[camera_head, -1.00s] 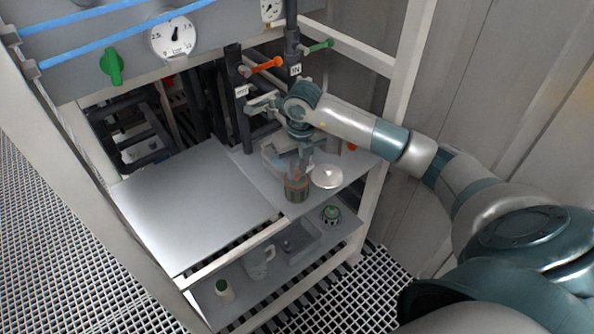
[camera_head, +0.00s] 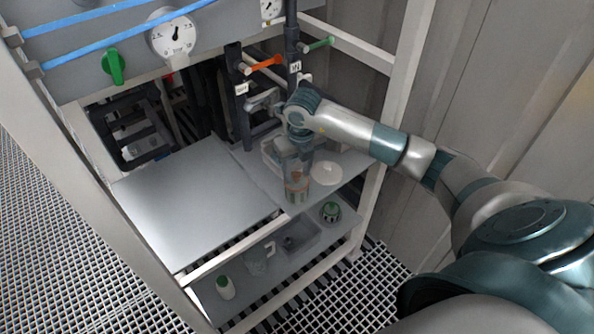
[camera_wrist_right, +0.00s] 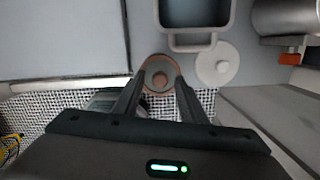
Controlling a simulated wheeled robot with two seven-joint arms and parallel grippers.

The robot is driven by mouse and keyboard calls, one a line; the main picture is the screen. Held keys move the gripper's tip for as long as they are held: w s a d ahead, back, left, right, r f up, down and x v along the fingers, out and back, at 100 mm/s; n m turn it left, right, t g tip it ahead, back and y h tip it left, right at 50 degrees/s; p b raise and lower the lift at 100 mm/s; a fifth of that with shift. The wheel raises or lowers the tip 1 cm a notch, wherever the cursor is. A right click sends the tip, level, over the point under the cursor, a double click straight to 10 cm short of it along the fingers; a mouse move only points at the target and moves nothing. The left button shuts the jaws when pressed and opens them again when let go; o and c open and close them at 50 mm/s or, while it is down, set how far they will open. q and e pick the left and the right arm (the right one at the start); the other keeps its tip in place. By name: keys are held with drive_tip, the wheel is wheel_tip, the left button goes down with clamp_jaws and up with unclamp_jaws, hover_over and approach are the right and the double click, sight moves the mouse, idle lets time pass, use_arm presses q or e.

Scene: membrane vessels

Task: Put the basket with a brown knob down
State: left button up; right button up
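The small round basket (camera_head: 297,190) has a brown knob (camera_head: 297,174) and is at the front edge of the upper grey shelf, left of a white round lid (camera_head: 325,174). In the right wrist view the basket (camera_wrist_right: 160,62) shows from above, with its knob (camera_wrist_right: 160,81) in the middle. My right gripper (camera_head: 299,165) is right above the basket. Whether the basket's base rests fully on the shelf is hard to tell. My left gripper is not in view.
A grey tub (camera_wrist_right: 195,20) stands behind the basket, and a wide bare plate (camera_head: 195,205) lies to the left. Valve handles and pipes rise behind.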

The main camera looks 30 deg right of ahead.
sight(299, 185)
drive_tip(key=shift+r, duration=0.25)
drive_tip(key=shift+r, duration=0.3)
wheel_tip(299, 185, up, 11)
drive_tip(key=s+b, duration=0.1)
drive_tip(key=b, duration=0.3)
drive_tip(key=shift+s, duration=0.25)
drive_tip(key=shift+a, duration=0.1)
